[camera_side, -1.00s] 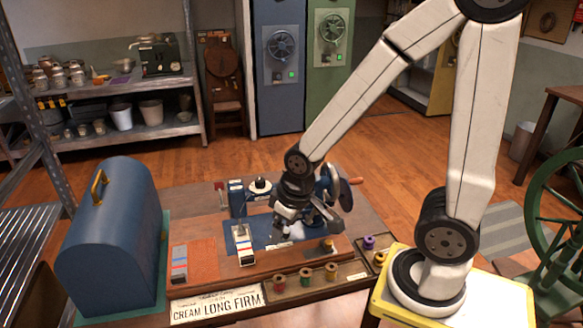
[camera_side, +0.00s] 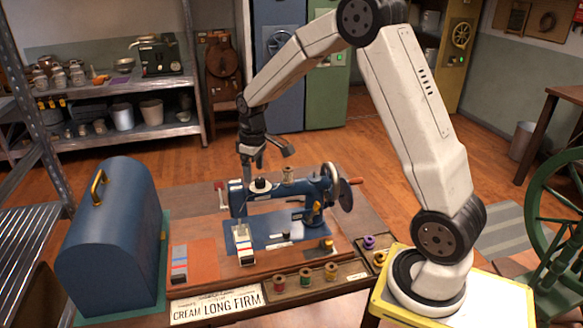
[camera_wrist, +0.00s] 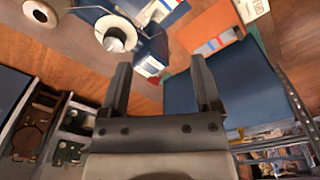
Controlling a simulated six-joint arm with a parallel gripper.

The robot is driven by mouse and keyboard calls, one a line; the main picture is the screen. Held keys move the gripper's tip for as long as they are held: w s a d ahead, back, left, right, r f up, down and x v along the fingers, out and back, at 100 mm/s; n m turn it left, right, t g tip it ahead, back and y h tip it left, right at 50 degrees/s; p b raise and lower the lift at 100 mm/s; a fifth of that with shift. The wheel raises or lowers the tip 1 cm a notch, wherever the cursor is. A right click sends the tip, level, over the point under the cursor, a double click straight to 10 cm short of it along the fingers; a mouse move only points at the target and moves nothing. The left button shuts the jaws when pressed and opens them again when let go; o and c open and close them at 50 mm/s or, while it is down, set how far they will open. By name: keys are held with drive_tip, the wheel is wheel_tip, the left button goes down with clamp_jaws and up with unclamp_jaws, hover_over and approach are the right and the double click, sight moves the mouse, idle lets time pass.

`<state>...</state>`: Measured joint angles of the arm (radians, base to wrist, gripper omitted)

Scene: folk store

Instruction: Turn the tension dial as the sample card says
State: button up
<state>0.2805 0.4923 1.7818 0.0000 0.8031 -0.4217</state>
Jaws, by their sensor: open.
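The blue sewing machine (camera_side: 285,190) stands on the wooden table. The sample card (camera_side: 217,305) at the table's front edge reads "CREAM LONG FIRM", with smaller text I cannot read.
A cream spool (camera_side: 288,174) stands on top of the machine. The blue domed case (camera_side: 110,235) is at the left. Several thread spools (camera_side: 305,277) stand in a front tray. A striped card (camera_side: 179,265) lies on an orange mat. Open floor lies behind the table.

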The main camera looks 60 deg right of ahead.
hover_over(260, 180)
drive_tip(key=shift+w+f+n+g, duration=0.1)
drive_tip(key=shift+f+n+g, duration=0.2)
drive_tip(key=shift+g, duration=0.1)
drive_tip(key=shift+f, duration=0.15)
drive_tip(key=shift+f, duration=3.75)
clamp_jaws()
